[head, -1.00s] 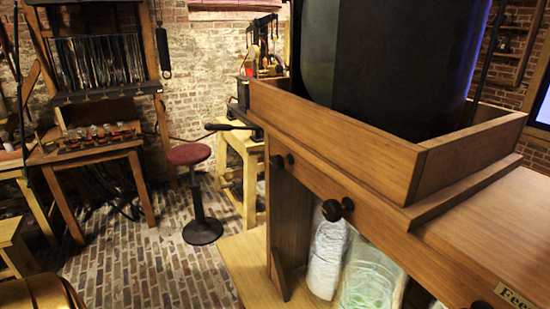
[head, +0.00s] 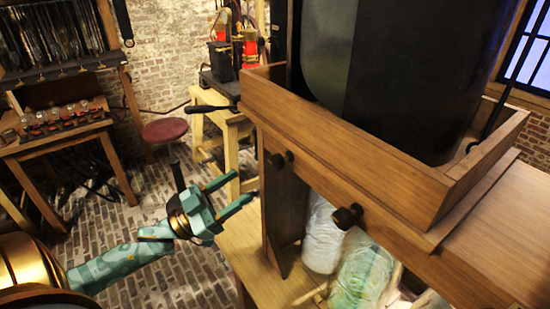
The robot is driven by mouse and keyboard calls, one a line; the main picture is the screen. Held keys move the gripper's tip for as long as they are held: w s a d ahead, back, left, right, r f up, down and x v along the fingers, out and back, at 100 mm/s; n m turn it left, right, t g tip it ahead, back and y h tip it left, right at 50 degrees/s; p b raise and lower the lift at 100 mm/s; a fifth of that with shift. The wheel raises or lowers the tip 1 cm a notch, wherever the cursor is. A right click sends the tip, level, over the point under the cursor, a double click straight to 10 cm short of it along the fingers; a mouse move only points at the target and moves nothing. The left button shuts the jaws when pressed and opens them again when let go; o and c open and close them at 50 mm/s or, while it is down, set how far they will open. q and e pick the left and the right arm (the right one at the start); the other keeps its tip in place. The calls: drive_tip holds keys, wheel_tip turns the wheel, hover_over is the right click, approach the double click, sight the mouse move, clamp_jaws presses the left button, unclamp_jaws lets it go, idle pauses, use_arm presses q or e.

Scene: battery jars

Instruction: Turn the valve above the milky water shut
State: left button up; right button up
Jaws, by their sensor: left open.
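Which of these holds the milky water, I cannot tell for certain. My left gripper (head: 240,188) is teal, open and empty. My right gripper is not in view.
A large dark tank (head: 400,70) stands in the wooden tray (head: 350,150) on top of the cabinet. A red stool (head: 164,130), a pale workbench (head: 205,125) and a table with small jars (head: 60,125) stand behind. The brick floor between is open.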

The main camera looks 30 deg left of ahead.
sight(272, 165)
use_arm(q)
drive_tip(key=p+x, duration=0.1)
drive_tip(key=x, duration=1)
drive_tip(key=shift+p, duration=0.3)
drive_tip(key=c, duration=0.8)
drive_tip(key=shift+c, duration=0.8)
